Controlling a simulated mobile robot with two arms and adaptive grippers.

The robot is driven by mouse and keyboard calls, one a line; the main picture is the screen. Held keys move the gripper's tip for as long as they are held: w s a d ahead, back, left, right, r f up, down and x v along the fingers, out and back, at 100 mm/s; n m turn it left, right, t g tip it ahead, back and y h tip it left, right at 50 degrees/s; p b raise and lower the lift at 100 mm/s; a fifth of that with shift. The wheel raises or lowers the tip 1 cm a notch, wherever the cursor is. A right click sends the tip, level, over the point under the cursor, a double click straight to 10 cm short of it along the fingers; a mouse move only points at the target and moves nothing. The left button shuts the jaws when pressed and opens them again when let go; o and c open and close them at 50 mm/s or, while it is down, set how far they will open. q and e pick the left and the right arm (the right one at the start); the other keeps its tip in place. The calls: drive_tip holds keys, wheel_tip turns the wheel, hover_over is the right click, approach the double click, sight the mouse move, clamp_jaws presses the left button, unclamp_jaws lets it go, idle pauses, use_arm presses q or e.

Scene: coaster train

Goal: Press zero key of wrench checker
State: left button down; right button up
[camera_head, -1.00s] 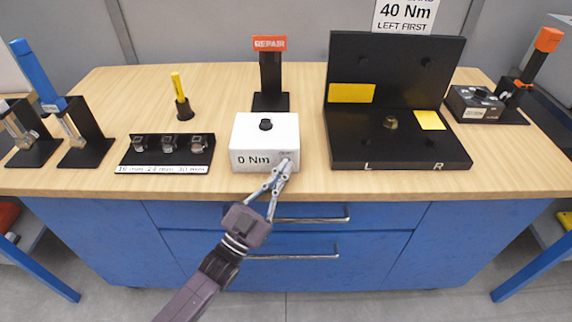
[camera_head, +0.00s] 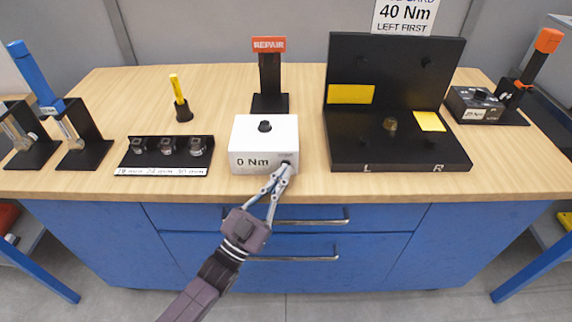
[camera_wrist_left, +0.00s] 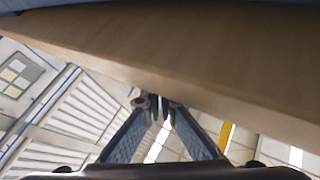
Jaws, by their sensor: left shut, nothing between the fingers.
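The wrench checker is a white box (camera_head: 250,138) with a black knob on top, standing near the table's front edge. Its front face reads "0 Nm". My left gripper (camera_head: 287,167) is shut and empty, with its fingertips at the right end of that front face. The zero key seems to lie there behind the fingertips and cannot be made out. Whether the tips touch it I cannot tell. In the left wrist view the closed fingers (camera_wrist_left: 158,108) point toward the wooden table edge, and the checker is not visible. My right gripper is not in view.
On the wooden table (camera_head: 225,100) a socket rack (camera_head: 162,170) stands left of the checker and a black fixture (camera_head: 400,150) to its right. A REPAIR stand (camera_head: 269,90) is behind it. A blue-handled wrench (camera_head: 35,75) rests at far left. Blue drawers lie below.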

use_arm(q)
drive_tip(key=shift+s+f, duration=0.15)
drive_tip(key=shift+s, duration=0.1)
drive_tip(key=s+p, duration=0.2)
drive_tip(key=s, duration=0.4)
idle(0.3)
drive_tip(key=shift+p, duration=0.3)
drive_tip(key=s+a+m+g+p, duration=0.2)
drive_tip(key=a+m+g, duration=0.1)
drive_tip(key=m, duration=0.5)
drive_tip(key=s+a+r+m+g+y+p, duration=0.1)
drive_tip(key=s+a+m+g+p, duration=0.2)
drive_tip(key=m, duration=0.6)
drive_tip(key=shift+a, duration=1.2)
drive_tip(key=shift+d+r+p, duration=0.1)
drive_tip(key=shift+r+p, duration=0.05)
drive_tip(key=shift+p, duration=0.15)
